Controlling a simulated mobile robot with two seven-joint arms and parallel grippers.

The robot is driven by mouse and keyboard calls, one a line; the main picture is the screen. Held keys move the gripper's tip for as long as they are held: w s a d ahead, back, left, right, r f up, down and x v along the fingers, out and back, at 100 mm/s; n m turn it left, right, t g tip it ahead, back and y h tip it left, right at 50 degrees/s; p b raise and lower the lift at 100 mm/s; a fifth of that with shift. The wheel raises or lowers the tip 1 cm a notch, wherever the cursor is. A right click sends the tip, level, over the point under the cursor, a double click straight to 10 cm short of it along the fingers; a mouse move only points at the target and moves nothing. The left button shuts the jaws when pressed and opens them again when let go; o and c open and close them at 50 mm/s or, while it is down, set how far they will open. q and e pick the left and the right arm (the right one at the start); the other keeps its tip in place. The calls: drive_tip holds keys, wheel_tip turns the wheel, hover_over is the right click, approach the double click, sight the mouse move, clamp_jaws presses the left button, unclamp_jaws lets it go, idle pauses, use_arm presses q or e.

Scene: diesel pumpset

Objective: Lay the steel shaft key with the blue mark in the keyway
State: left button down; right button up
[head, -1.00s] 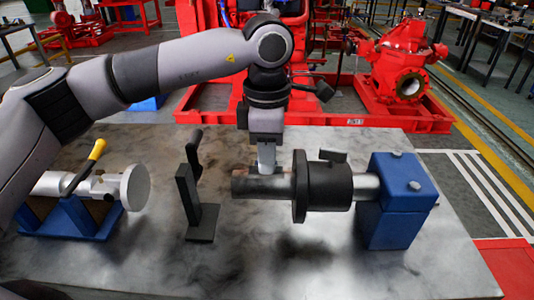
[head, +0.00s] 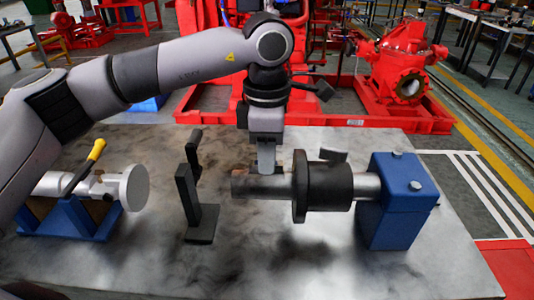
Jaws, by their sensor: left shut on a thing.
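A horizontal steel shaft (head: 275,187) runs out to the left from a dark flanged hub (head: 327,187). A blue block (head: 400,200) carries its right end. My left gripper (head: 266,172) points straight down at the top of the shaft, left of the flange. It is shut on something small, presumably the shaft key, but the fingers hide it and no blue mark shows. The keyway cannot be made out under the fingertips. Whether the held thing touches the shaft cannot be told. My right gripper is not in view.
A black upright stand (head: 190,205) stands left of the shaft's free end. Further left, a blue cradle (head: 68,222) holds a steel shaft with a yellow-handled tool (head: 88,165) across it. The front of the grey table (head: 270,265) is clear.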

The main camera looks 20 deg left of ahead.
use_arm(q)
drive_tip(key=shift+f+b, duration=0.8)
drive_tip(key=shift+f, duration=0.15)
drive_tip(key=c, duration=1)
unclamp_jaws()
drive_tip(key=shift+r, duration=3.6)
drive_tip(key=shift+s+f, duration=0.1)
